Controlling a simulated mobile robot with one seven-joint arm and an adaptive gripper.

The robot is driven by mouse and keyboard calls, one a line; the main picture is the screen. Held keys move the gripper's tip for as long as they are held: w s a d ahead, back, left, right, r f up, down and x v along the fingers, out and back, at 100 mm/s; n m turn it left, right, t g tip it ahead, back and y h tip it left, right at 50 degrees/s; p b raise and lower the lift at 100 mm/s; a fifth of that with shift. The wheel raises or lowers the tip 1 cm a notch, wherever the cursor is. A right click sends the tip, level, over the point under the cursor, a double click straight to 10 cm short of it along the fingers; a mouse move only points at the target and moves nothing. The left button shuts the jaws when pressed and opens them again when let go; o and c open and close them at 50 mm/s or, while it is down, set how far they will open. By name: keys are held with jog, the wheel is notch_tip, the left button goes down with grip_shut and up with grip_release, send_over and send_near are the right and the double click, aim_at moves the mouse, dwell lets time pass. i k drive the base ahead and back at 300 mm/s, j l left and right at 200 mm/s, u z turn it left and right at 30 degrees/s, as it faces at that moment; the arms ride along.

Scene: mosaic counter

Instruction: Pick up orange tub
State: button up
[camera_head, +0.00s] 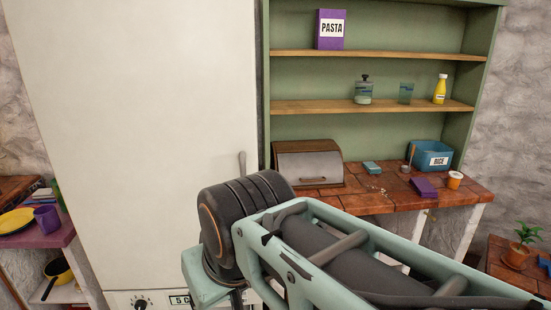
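A small orange tub (454,180) with a pale band stands upright near the right end of the tiled wooden counter (334,200). It is just right of a flat purple box (424,187), and nothing covers it. My arm crosses the lower middle and right of the view, in front of and below the counter. My gripper does not show, so its opening and anything in it are hidden.
A blue RICE bin (430,156) stands behind the tub. A bread box (308,163) is at the counter's left. A potted plant (516,254) stands lower right.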

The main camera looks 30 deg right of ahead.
aim_at(453, 178)
jog(key=z, duration=2.35)
jog(key=i+l+u, duration=0.15)
jog(key=i+l, duration=0.2)
jog(key=i+l+u, duration=0.1)
jog(key=i+l, duration=0.25)
jog(key=i+l+u, duration=0.15)
jog(key=i+l, duration=0.2)
jog(key=i+l+u, duration=0.15)
jog(key=i+l, duration=0.15)
jog(key=l, duration=0.25)
jog(key=i+l+u, duration=0.15)
jog(key=l, duration=0.35)
jog(key=i, duration=0.1)
